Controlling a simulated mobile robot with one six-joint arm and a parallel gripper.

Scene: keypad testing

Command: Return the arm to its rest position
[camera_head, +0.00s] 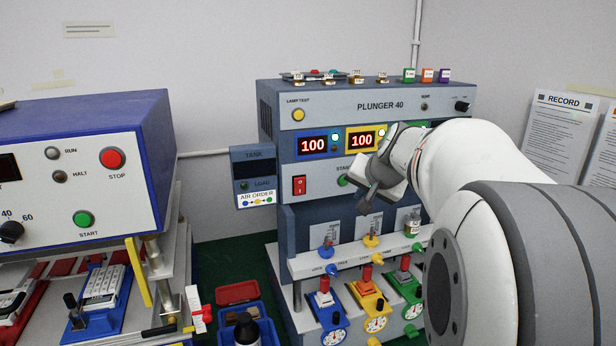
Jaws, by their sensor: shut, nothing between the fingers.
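My white arm comes in from the right and covers the right part of the blue-grey PLUNGER 40 machine (440,107). My gripper (368,205) is shut and empty, pointing down and left in front of the machine's START row. Two red displays read 100: a blue-framed one (313,145) and a yellow-framed one (361,142). A green-edged part further right is mostly hidden by my arm. Below, blue, yellow and green stations carry gauges, such as the blue gauge (334,337). I cannot tell whether the gripper touches the panel.
On the left stands a blue-and-white machine (75,170) with a red STOP button. A TANK box (254,172) hangs between the machines. Red and blue bins (237,292) and a dark bottle (246,330) sit below. RECORD sheets (560,130) hang at right.

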